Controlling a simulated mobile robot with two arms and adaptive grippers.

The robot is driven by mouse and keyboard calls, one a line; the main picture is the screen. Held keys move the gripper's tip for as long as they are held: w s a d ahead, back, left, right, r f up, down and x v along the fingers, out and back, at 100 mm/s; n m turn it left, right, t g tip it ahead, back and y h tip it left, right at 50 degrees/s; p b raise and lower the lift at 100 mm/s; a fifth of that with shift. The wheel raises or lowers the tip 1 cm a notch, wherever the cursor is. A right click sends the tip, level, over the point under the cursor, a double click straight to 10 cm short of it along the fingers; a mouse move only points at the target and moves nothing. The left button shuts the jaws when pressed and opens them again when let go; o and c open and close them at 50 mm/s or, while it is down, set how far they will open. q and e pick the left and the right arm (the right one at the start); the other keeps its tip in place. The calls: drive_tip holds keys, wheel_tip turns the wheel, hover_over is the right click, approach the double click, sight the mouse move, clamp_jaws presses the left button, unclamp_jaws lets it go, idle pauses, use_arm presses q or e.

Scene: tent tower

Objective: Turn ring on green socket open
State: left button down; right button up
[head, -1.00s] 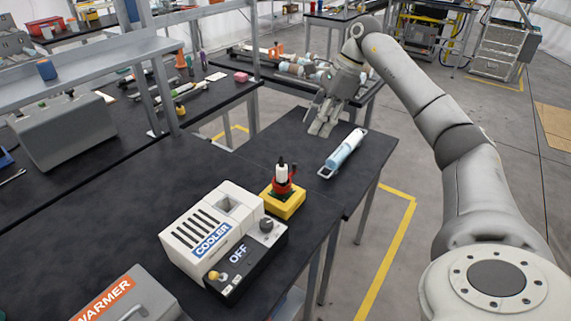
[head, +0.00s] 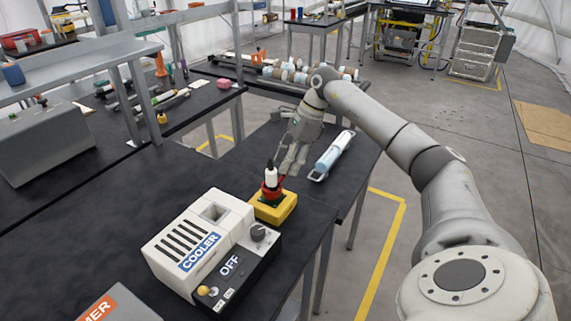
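A yellow block (head: 274,207) stands on the black table with a red ring (head: 271,190) on top. A white vial-like piece with a dark tip (head: 271,176) stands upright in the ring. A little green shows under the ring; the socket itself is mostly hidden. My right gripper (head: 290,168) is just behind and right of the ring, pointing down, apart from it. Its fingers look spread and empty. My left gripper is not in view.
A white and black cooler box (head: 205,245) marked OFF stands in front of the block. A warmer (head: 115,305) is at the bottom left. Bare table lies left of the block.

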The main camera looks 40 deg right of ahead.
drive_tip(key=shift+x, duration=0.85)
drive_tip(key=shift+c, duration=0.4)
clamp_jaws()
drive_tip(key=shift+s, duration=0.15)
